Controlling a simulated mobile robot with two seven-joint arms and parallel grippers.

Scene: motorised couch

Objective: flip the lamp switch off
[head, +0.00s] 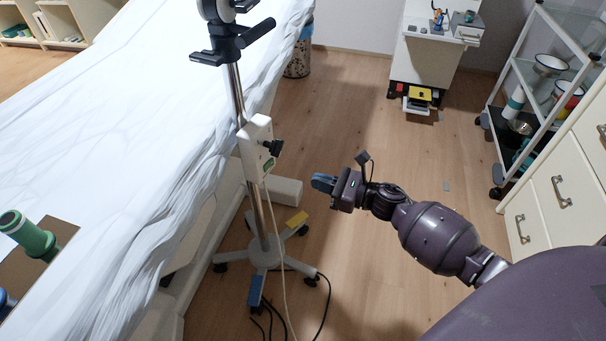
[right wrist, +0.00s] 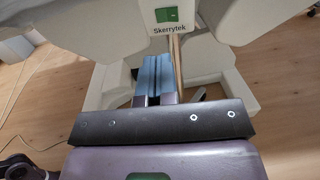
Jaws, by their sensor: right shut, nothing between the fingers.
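The lamp stand's metal pole (head: 236,90) rises beside the couch and carries a white box (head: 256,140). A small green patch (head: 269,163), maybe the switch, shows low on the box, under a black knob (head: 272,148). In the right wrist view a green square (right wrist: 167,15) sits above the word "Skerrytek" on a white housing. My right gripper (head: 322,182) is shut and empty, its blue fingertips to the right of the box and apart from it. The fingers show below the label in the wrist view (right wrist: 152,68). Whether the switch is on cannot be told.
The white-covered couch (head: 120,120) fills the left. The stand's wheeled base (head: 265,250) and cables lie on the floor below. A glass trolley (head: 515,100) and drawers (head: 555,185) stand at the right.

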